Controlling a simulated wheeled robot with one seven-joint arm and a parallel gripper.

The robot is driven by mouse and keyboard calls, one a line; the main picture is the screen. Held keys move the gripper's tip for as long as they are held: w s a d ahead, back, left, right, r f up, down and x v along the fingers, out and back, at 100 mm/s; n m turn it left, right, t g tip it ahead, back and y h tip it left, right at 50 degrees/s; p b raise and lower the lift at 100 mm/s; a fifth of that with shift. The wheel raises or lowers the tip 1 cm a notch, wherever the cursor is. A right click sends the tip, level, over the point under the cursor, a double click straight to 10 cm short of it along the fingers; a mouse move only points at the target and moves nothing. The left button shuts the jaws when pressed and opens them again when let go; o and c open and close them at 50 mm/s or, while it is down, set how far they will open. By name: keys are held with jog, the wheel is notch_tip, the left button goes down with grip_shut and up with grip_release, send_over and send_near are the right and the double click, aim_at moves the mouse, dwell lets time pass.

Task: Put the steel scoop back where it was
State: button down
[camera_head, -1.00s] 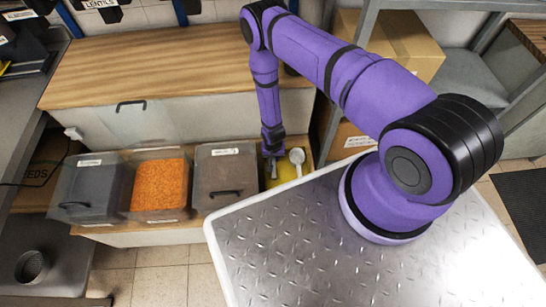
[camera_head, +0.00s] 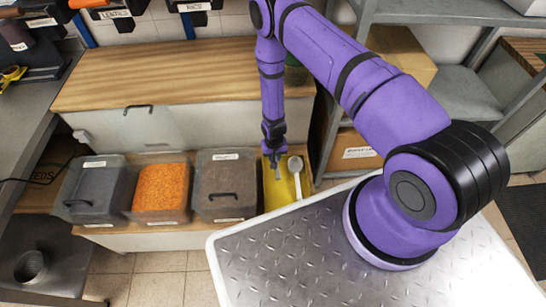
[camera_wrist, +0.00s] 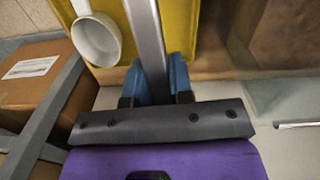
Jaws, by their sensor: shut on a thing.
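My gripper (camera_head: 273,152) reaches down over the yellow tray (camera_head: 271,201) at the right end of the row of bins. In the wrist view its blue fingertips (camera_wrist: 160,82) are shut on a long grey metal handle, which I take to be the steel scoop (camera_wrist: 148,38). The scoop's far end runs out of the top of that view. In the head view the scoop (camera_head: 277,172) is small and partly hidden by my gripper. I cannot tell whether it touches the tray. A white round-bowled scoop (camera_wrist: 97,40) lies in the tray beside it.
Left of the tray stand a lidded brown bin (camera_head: 226,204), an orange-filled bin (camera_head: 162,195) and a dark lidded bin (camera_head: 93,187). A wooden-topped chest (camera_head: 185,78) stands behind. A shelf with cardboard boxes (camera_head: 352,150) is close on the right.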

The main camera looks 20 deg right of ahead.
jog(key=shift+s+d+f+n+g, duration=0.15)
jog(key=shift+s+f+n, duration=0.55)
jog(key=shift+f, duration=0.8)
jog(key=shift+s+f+n+g, duration=0.2)
jog(key=shift+s+f+n, duration=0.25)
jog(key=shift+s+f, duration=0.7)
jog(key=shift+s+d+f+n+g, duration=0.15)
jog(key=shift+s+f+n, duration=0.4)
jog(key=shift+f, duration=1.25)
jog(key=shift+f, duration=0.55)
jog(key=c, duration=0.9)
grip_release()
jog(key=r, duration=0.3)
jog(key=w+r, duration=0.1)
jog(key=r, duration=0.6)
jog(key=shift+w+a+r, duration=0.1)
jog(key=shift+w+r, duration=0.1)
jog(key=shift+r, duration=0.15)
